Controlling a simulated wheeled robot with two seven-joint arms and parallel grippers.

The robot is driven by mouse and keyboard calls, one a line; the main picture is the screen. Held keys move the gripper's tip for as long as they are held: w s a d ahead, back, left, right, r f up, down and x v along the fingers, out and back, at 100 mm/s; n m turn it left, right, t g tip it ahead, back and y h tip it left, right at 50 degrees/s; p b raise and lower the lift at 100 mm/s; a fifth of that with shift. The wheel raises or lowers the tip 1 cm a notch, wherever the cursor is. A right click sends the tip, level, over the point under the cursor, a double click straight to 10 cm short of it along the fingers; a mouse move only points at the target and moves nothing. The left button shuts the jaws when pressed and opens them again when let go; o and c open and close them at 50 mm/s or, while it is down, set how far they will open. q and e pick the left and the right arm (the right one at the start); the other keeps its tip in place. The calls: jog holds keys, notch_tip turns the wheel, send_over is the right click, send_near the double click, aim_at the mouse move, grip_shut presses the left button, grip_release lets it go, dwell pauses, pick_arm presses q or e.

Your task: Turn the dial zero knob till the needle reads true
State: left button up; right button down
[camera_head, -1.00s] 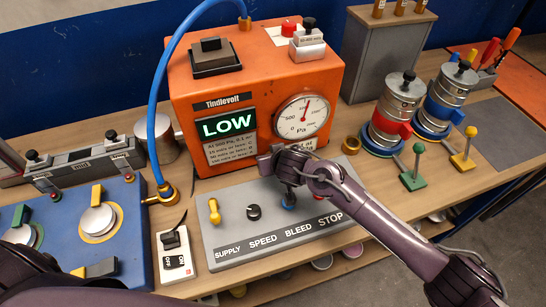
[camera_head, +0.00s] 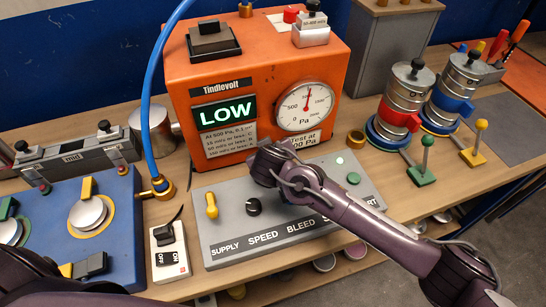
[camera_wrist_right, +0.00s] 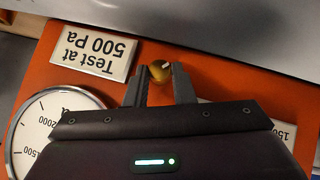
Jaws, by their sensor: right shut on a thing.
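The round white dial (camera_head: 305,107) is on the front of the orange Tindlevolt box (camera_head: 180,110). Its red needle points almost straight up, a little right of the 500 mark; the exact reading is too small to tell. My right gripper (camera_head: 262,158) is at the box's lower front, left of and below the dial. In the right wrist view, my right gripper (camera_wrist_right: 159,84) is shut on a small brass knob (camera_wrist_right: 160,70) with a pale mark. The gripper hides the knob in the head view. The dial also shows there, partly covered (camera_wrist_right: 40,125). My left gripper is out of view.
A grey control panel (camera_head: 225,235) with a yellow lever and black knob lies below my right arm. The blue hose (camera_head: 148,110) rises at left. Weight stacks (camera_head: 403,95) and a green lever (camera_head: 424,160) stand right. A switch block (camera_head: 169,252) sits in front.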

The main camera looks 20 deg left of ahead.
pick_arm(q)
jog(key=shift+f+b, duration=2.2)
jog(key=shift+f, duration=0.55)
pick_arm(e)
jog(key=shift+s+a+f+n+t+h, duration=0.15)
jog(key=shift+n+t+h, duration=0.55)
jog(key=shift+t+h, duration=0.15)
jog(key=c, duration=1.2)
grip_release()
jog(key=shift+c, duration=0.2)
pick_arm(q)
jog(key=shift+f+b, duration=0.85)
pick_arm(e)
jog(key=shift+v, duration=3.95)
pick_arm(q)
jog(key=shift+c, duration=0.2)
